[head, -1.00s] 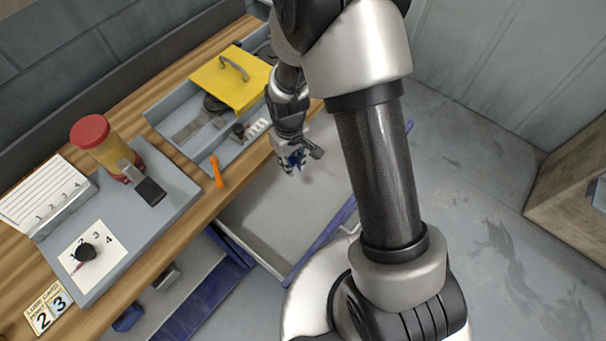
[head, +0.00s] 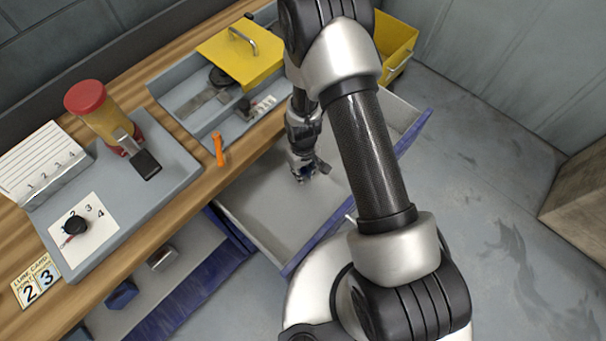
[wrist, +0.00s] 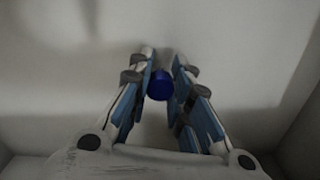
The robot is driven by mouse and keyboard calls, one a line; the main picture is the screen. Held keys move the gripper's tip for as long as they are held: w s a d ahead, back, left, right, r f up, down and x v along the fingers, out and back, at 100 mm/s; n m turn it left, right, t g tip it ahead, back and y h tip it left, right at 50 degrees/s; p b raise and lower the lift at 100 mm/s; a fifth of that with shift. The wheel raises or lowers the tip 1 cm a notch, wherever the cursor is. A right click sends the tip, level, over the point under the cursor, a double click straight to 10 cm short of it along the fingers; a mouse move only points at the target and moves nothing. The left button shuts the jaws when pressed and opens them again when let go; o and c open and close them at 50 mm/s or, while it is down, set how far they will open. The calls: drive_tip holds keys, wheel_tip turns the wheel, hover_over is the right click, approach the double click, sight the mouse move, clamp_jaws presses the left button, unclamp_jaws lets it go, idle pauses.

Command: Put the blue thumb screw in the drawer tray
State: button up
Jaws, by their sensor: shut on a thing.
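The blue thumb screw (wrist: 160,88) is between the fingertips of my gripper (wrist: 161,76) in the wrist view, with its round blue head facing the camera. My gripper (head: 303,177) is shut on it and points down inside the open drawer tray (head: 262,203) in the head view. The tray has a pale grey floor and blue outer walls; its floor (wrist: 60,95) fills the wrist view around the fingers. In the head view the screw is barely visible at the fingertips. I cannot tell whether it touches the tray floor.
The wooden bench (head: 190,205) borders the drawer on the left. An orange object (head: 219,150) lies at its edge. A grey organizer with a yellow lid (head: 243,55), a red-capped jar (head: 88,97) and a black knob (head: 75,224) are on the bench. A yellow bin (head: 397,45) stands behind.

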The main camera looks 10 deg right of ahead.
drive_tip(key=shift+f, duration=0.85)
drive_tip(key=shift+f, duration=0.1)
drive_tip(key=o, duration=0.9)
